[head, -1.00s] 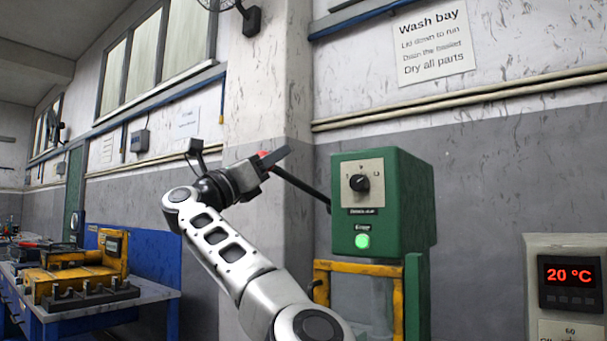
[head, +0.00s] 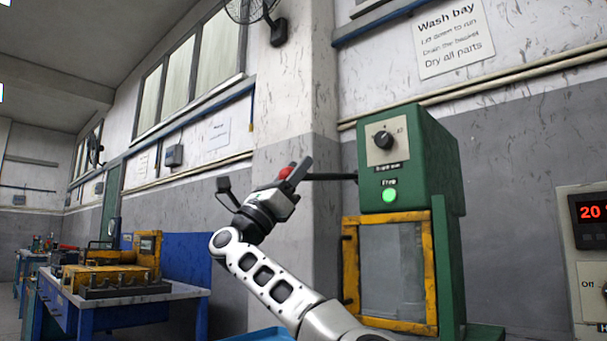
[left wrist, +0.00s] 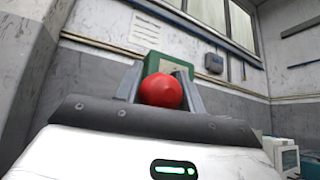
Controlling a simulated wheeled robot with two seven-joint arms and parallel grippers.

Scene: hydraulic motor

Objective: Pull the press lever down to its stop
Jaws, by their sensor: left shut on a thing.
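The green press (head: 412,155) stands right of centre in the head view, with a black dial and a lit green button on its front. Its lever (head: 335,177) is a dark rod that sticks out to the left of the press and lies close to level. A red knob (head: 285,173) is at the lever's free end. My left gripper (head: 296,175) is shut on this knob. In the left wrist view the red knob (left wrist: 161,91) sits between both fingers, with a green part behind it. My right gripper is not in view.
A yellow-framed guard (head: 348,262) with a clear panel is under the press head. A blue bench (head: 85,300) with yellow equipment stands at the left. A controller box with a red display (head: 592,212) is at the right edge. A wall pillar (head: 290,110) rises behind the gripper.

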